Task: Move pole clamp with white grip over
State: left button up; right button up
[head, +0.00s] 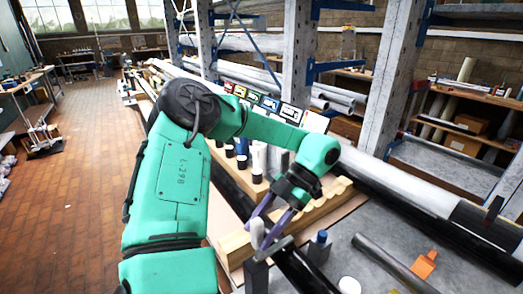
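The pole clamp's white grip (257,232) stands upright over a dark grey block-like body (257,276), low in the middle of the head view. My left gripper (259,236) comes down from the upper right, its purple fingers on either side of the white grip. Whether the fingers press on it or stand slightly apart cannot be told. A similar clamp with a blue grip (321,238) stands to the right. A white-topped piece (349,285) shows at the bottom edge, partly cut off. My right gripper is out of view.
A notched wooden rack (326,205) lies behind the clamps, with dark and white cylinders near it. A dark pole (305,272) runs close by the clamps. A grey tube (390,262) and an orange piece (425,263) lie on the grey bench at right. Steel shelving stands behind.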

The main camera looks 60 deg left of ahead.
pick_arm(q)
jog(key=shift+w+r+b, duration=0.1)
jog(key=shift+w+b, duration=0.2)
jog(key=v, duration=0.7)
jog(key=shift+p, duration=0.35)
jog(key=shift+s, duration=0.15)
